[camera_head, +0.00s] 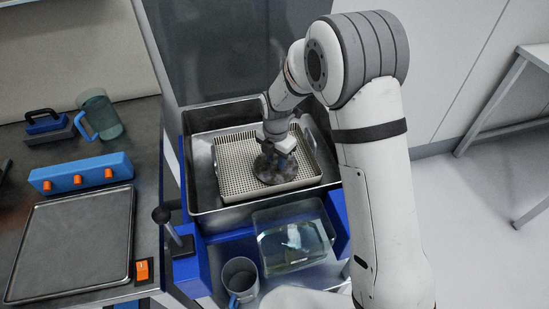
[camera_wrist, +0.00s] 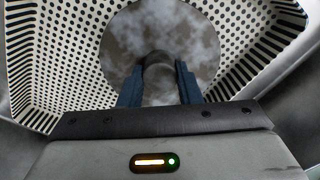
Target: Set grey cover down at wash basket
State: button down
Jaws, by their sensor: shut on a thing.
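The grey cover (camera_head: 268,172) is a dark, mottled round disc, held over or in the wash basket in the head view. The wash basket (camera_head: 235,160) is a cream, perforated tray inside a deep metal basin. My gripper (camera_head: 276,152) is shut on the cover's raised middle part. In the wrist view the two blue-grey fingers of my gripper (camera_wrist: 159,85) stand on either side of that part, and the cover (camera_wrist: 158,25) lies inside the outline of the basket (camera_wrist: 70,60). I cannot tell whether the cover touches the basket floor.
The metal basin (camera_head: 202,165) surrounds the basket with raised walls. A clear container of liquid (camera_head: 292,245) and a grey mug (camera_head: 240,277) stand in front. A black-knobbed lever (camera_head: 170,228) stands at left. A blue block with orange knobs (camera_head: 82,175) and a flat tray (camera_head: 75,240) lie on the left bench.

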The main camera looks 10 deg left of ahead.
aim_at(276, 160)
jog(key=shift+f, duration=0.2)
jog(key=c, duration=1)
grip_release()
jog(key=shift+r, duration=0.1)
jog(key=shift+c, duration=0.2)
notch_tip(276, 160, up, 12)
jog(key=shift+r, duration=0.15)
jog(key=s+d+r+m, duration=0.3)
jog(key=d+r+m, duration=0.2)
jog(key=d+m, duration=0.35)
jog(key=s+d+r+m+t, duration=0.1)
jog(key=s+d+m, duration=0.7)
jog(key=m, duration=0.3)
jog(key=s+d+r+m+t, duration=0.1)
jog(key=s+d+r+m, duration=0.1)
jog(key=s+d+m, duration=0.7)
jog(key=shift+s+d+r+m, duration=0.15)
jog(key=shift+s+r+m, duration=0.1)
jog(key=shift+s+m, duration=0.6)
